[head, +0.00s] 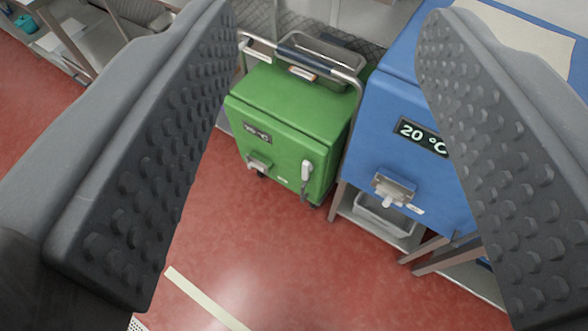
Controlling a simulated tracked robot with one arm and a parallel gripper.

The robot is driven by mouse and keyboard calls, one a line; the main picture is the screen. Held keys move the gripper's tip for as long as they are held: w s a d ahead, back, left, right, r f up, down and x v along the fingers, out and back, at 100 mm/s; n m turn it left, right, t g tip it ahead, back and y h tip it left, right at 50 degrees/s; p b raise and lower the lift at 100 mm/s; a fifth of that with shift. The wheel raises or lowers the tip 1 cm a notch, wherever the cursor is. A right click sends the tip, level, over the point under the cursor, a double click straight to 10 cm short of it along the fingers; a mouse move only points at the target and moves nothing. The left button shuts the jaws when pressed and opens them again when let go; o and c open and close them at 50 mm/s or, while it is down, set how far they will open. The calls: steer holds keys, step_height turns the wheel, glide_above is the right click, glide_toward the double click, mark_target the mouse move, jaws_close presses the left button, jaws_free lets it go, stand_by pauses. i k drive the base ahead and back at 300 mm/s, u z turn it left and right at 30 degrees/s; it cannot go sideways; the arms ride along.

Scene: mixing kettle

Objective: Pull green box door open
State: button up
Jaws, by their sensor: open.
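The green box (280,127) stands low on the red floor in the upper middle of the head view. It has a display on its front, a grey latch at the lower left and a light handle (306,170) on the right of its door. The door looks shut. My gripper (325,165) is open, with one dark studded finger on each side of the view. The green box shows between the fingers, farther off, and nothing is between them. The gripper does not appear to touch it.
A blue box (372,130) reading 20 °C stands right of the green box on a metal-legged stand, partly behind the right finger. A metal rail (345,75) runs around the green box's top. Red floor (235,235) in front is clear, with a pale stripe.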

mark_target(278, 149)
steer(key=u, duration=1.7)
steer(key=k, duration=0.75)
steer(key=z, duration=1)
steer(key=i, duration=1)
steer(key=u, duration=0.05)
